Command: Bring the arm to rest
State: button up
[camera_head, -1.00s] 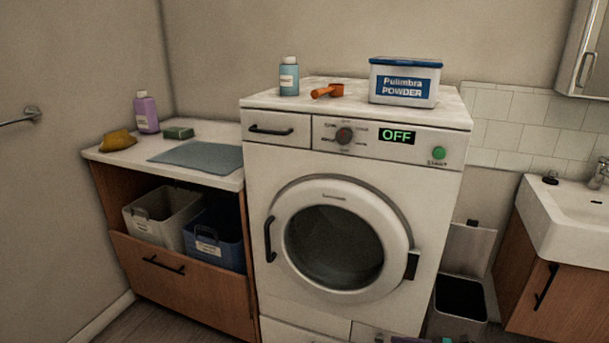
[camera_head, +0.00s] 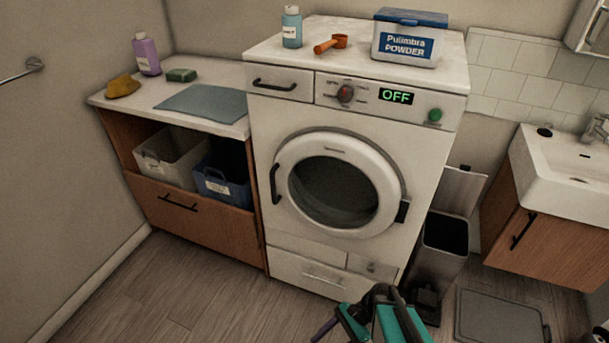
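My gripper (camera_head: 382,318), in teal and black, shows only in part at the bottom edge of the head view. It is in front of the lower right of the washing machine (camera_head: 432,165), over the floor. Its fingers are not clear enough to tell open from shut, and I see nothing plainly held in it. The rest of my arm is out of view. The washing machine's round door (camera_head: 340,182) is closed and its display (camera_head: 396,96) reads OFF.
A grey bin (camera_head: 440,245) with its lid up stands right of the machine, near the sink (camera_head: 565,170). A flat grey scale-like slab (camera_head: 500,318) lies on the floor. A detergent box (camera_head: 408,42), orange scoop (camera_head: 330,44) and bottle (camera_head: 292,28) stand on top. Floor at left is clear.

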jog(key=s+d+f+n+g+h+p, duration=0.25)
jog(key=s+n+h, duration=0.25)
jog(key=s+n, duration=0.3)
jog(key=d+f+n+t+h, duration=0.1)
jog(key=d+n+t+h, duration=0.1)
jog(key=d+n, duration=0.4)
jog(key=shift+d+h, duration=0.9)
jog(key=shift+d, duration=0.15)
jog(key=shift+f, duration=0.1)
